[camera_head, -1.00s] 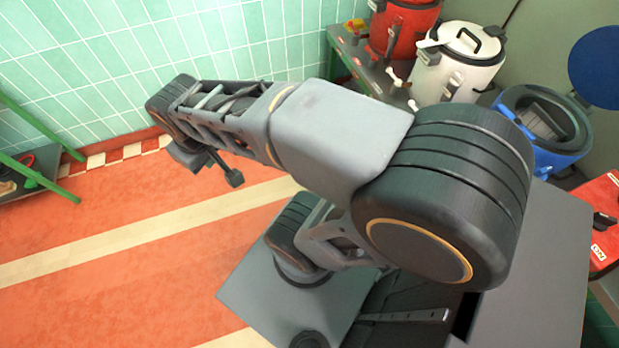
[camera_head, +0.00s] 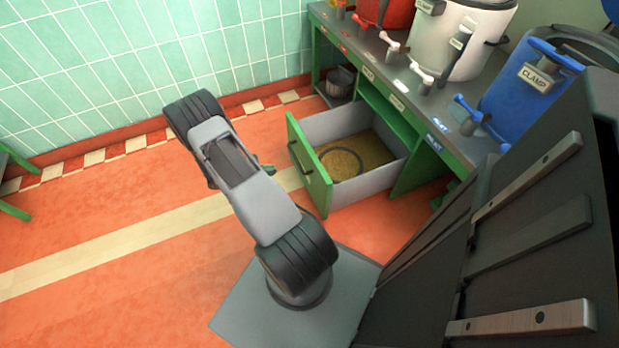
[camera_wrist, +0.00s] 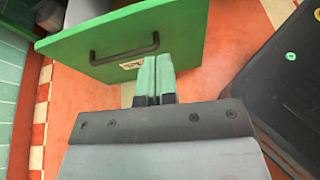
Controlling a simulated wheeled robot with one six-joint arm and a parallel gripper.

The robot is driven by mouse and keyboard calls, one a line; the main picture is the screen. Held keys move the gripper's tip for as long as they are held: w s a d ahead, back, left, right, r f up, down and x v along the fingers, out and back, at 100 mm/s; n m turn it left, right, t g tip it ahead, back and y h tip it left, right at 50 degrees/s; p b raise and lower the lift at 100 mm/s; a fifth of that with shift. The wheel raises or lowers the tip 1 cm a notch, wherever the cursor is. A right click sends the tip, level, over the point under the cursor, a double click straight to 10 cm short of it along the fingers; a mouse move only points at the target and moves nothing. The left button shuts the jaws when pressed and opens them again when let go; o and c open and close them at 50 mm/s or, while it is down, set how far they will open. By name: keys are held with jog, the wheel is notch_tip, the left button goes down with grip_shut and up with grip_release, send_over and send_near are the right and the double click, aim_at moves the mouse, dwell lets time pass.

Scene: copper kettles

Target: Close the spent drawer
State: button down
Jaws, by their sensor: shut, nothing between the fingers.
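The spent drawer (camera_head: 358,195) stands pulled out of the green bench in the head view. It has a green front (camera_head: 309,165) with a dark handle, grey sides, and brown loose grounds with a dark ring inside. In the wrist view the green drawer front (camera_wrist: 185,28) fills the upper middle, with its dark bar handle and a small label. My gripper (camera_wrist: 156,64) is shut and empty, its pale green fingers pointing at the front, just below the handle. I cannot tell whether they touch it. In the head view my arm mostly hides the gripper.
The bench (camera_head: 400,92) carries a red kettle (camera_head: 385,10), a white kettle (camera_head: 455,40) and a blue kettle (camera_head: 525,95), with taps along its edge. A dark pot (camera_head: 340,80) sits on a lower shelf left of the drawer. Orange floor lies open at left.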

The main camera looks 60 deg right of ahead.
jog(key=n+b, duration=0.1)
send_near(316, 168)
jog(key=shift+h, duration=0.5)
jog(key=b+x, duration=0.1)
jog(key=x, duration=0.1)
jog(key=b+x, duration=0.1)
jog(key=x, duration=0.1)
jog(key=f+b+x, duration=0.1)
jog(key=shift+s+f, duration=0.25)
jog(key=shift+s+d, duration=0.4)
jog(key=shift+d, duration=0.25)
jog(key=shift+d, duration=0.1)
